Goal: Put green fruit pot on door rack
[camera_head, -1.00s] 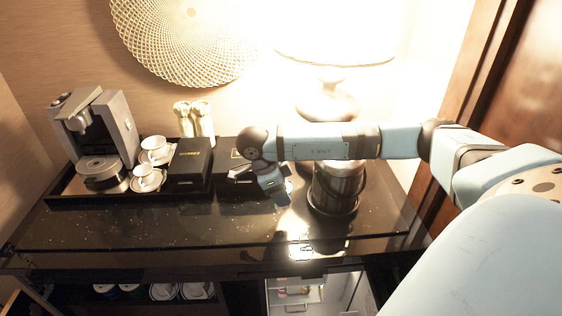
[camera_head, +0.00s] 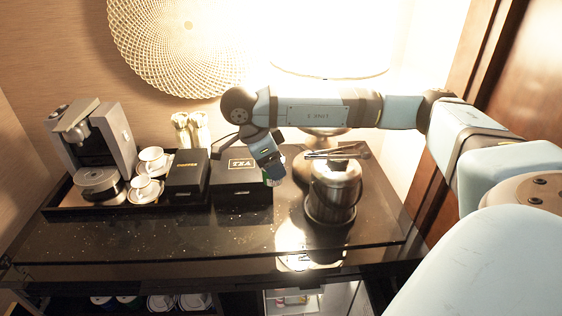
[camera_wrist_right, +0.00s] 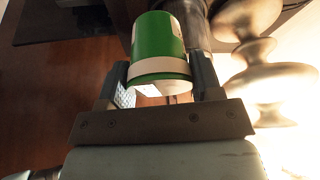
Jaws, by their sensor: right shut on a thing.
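The green fruit pot (camera_wrist_right: 158,38) is a green cylinder with a pale band. In the right wrist view it sits between the two fingers of my right gripper (camera_wrist_right: 163,78), which is shut on it. The open minibar (camera_head: 290,299) is cut off at the bottom edge, below the counter. Its door rack cannot be made out clearly. My left gripper is not in view.
The metal ice bucket (camera_head: 334,192) stands close right of the gripper, with tongs on top. A black box (camera_head: 240,185) is just left of it. A coffee machine (camera_head: 92,146) and cups are at the left. The counter's front (camera_head: 170,232) is clear.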

